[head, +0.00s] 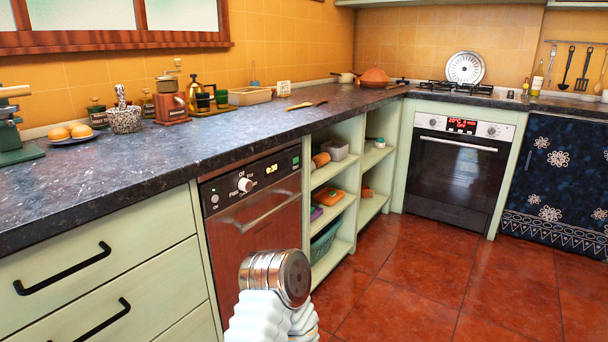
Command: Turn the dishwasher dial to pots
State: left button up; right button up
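The dishwasher (225,262) is under the dark counter, with a brown front, a bar handle (250,213) and a dark control panel. Its door looks shut. The white dial (245,185) sits on the panel, with small labels around it. One above reads "Off"; the others are too small to read surely, and I cannot tell which label the dial points to. A lit display (272,169) is right of the dial. Part of my own arm, white with a metal end, rises from the bottom, in front of the dishwasher's lower right. No gripper fingers show, and nothing touches the dial.
Drawers (100,270) with black handles are left of the dishwasher. Open shelves (335,170) with boxes and baskets are right of it. An oven (455,165) stands at the back. Jars, a grinder and a plate of buns are on the counter (210,150). The red tiled floor (430,285) is clear.

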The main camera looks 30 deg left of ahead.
aim_at(246, 185)
jog(key=i+u, duration=0.25)
jog(key=i, duration=0.2)
jog(key=i+l+u, duration=0.25)
jog(key=i, duration=0.25)
